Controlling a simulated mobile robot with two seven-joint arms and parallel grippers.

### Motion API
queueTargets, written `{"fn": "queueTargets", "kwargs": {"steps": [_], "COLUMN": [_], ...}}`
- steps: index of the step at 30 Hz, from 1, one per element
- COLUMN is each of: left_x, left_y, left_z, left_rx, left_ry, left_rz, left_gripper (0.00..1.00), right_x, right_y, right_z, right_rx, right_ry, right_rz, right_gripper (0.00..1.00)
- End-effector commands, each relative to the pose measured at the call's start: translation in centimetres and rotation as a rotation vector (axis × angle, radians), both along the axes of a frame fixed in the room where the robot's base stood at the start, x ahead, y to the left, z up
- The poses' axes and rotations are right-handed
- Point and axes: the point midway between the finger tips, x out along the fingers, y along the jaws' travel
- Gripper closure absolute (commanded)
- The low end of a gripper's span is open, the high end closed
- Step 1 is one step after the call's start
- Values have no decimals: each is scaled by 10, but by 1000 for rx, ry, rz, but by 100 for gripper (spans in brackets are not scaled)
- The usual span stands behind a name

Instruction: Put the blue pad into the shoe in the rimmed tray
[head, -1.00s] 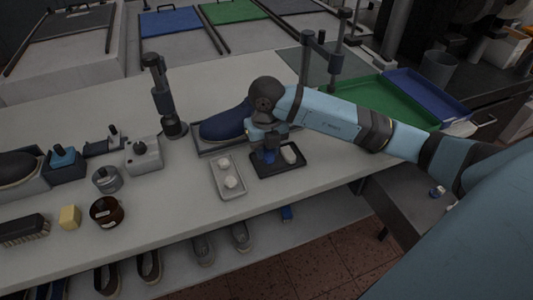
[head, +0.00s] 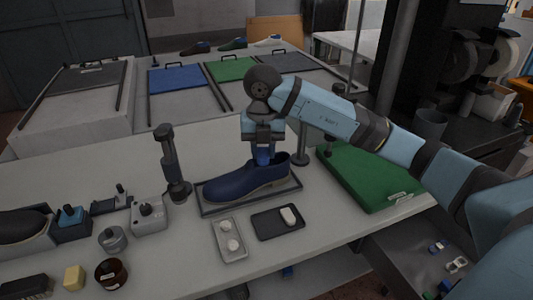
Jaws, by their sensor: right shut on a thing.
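The blue shoe (head: 240,184) sits in the dark rimmed tray (head: 296,181), its toe to the left and its opening to the right. My right gripper (head: 264,147) points down over the shoe's opening, shut on the blue pad (head: 264,156). The pad's lower end is at or just above the opening; the shoe's rim and the viewing angle keep me from telling whether it is inside. My left gripper is out of view.
A small dark tray (head: 265,228) in front holds one white pad (head: 289,214). Beside it a grey tray (head: 242,251) holds two white round pieces. A dark post (head: 172,165) stands left of the shoe.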

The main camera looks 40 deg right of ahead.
Motion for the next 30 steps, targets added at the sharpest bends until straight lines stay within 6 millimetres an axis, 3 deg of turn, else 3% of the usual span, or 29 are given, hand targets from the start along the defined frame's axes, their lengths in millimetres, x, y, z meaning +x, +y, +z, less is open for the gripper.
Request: {"fn": "queueTargets", "kwargs": {"steps": [1, 6, 12, 19, 30], "left_x": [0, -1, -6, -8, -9], "left_y": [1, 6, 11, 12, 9], "left_z": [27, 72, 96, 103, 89], "left_rx": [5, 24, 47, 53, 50], "left_ry": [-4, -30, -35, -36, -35], "left_rz": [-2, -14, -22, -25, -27], "left_gripper": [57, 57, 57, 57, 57], "right_x": [14, 55, 82, 90, 91], "right_y": [-7, -39, -74, -92, -94], "right_z": [14, 6, -15, -30, -50], "right_rx": [0, -1, -2, -1, 0], "right_ry": [6, 8, 4, 1, 0], "right_rz": [-123, -590, -1011, -1205, -1226], "right_gripper": [93, 93, 93, 93, 93]}}
